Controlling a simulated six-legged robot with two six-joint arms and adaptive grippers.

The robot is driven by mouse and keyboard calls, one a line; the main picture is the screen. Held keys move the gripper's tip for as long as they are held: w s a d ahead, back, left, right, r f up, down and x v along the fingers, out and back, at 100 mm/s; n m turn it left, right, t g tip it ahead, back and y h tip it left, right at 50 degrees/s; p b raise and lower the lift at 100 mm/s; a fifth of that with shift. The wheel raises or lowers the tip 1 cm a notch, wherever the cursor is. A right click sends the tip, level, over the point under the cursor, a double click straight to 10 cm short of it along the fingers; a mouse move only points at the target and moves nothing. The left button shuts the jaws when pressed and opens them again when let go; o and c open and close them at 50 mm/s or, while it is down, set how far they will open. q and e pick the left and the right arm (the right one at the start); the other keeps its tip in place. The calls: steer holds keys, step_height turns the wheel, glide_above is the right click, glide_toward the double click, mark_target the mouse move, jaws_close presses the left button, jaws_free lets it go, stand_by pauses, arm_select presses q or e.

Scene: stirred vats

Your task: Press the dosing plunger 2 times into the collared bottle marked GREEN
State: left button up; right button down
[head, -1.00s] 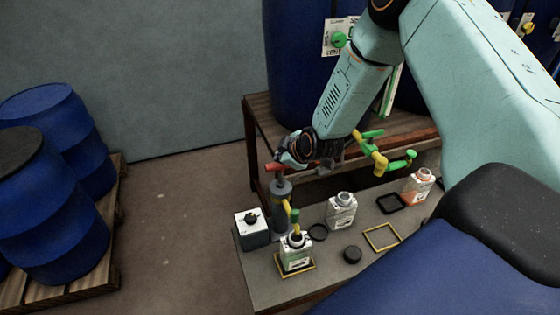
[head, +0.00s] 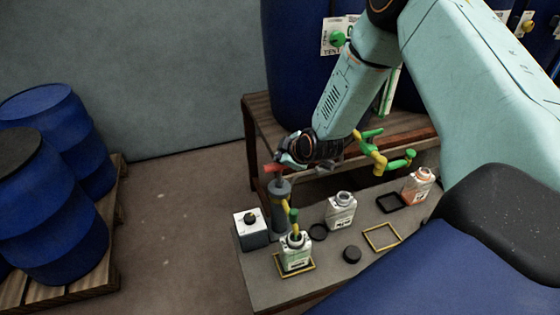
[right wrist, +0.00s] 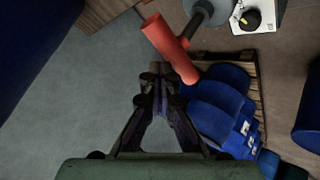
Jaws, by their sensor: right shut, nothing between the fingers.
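The dosing plunger is a grey upright pump (head: 281,205) with a red T-handle (head: 275,168) on top. The handle also shows in the right wrist view (right wrist: 170,48). Its yellow and green spout (head: 292,217) hangs over the mouth of a white bottle with a green label (head: 296,255), which stands upright in a yellow frame. My right gripper (head: 282,160) is at the red handle, shut and empty. In the right wrist view its closed fingertips (right wrist: 157,72) are beside the handle; contact cannot be told. My left gripper is not in view.
A grey bottle (head: 341,211) and an orange-marked bottle (head: 418,187) stand on the bench (head: 275,290). Green and yellow valves (head: 380,160) hang behind.

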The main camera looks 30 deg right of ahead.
mark_target(281, 167)
steer(key=shift+s+f+b, duration=0.1)
steer(key=shift+f+b, duration=1.1)
steer(key=shift+f, duration=0.8)
stand_by(1.7)
steer(key=shift+r, duration=0.15)
steer(key=shift+r+p, duration=1.95)
steer(key=shift+p, duration=0.3)
step_height(281, 167, up, 6)
steer(key=p, duration=0.6)
steer(key=shift+r, duration=0.1)
stand_by(0.7)
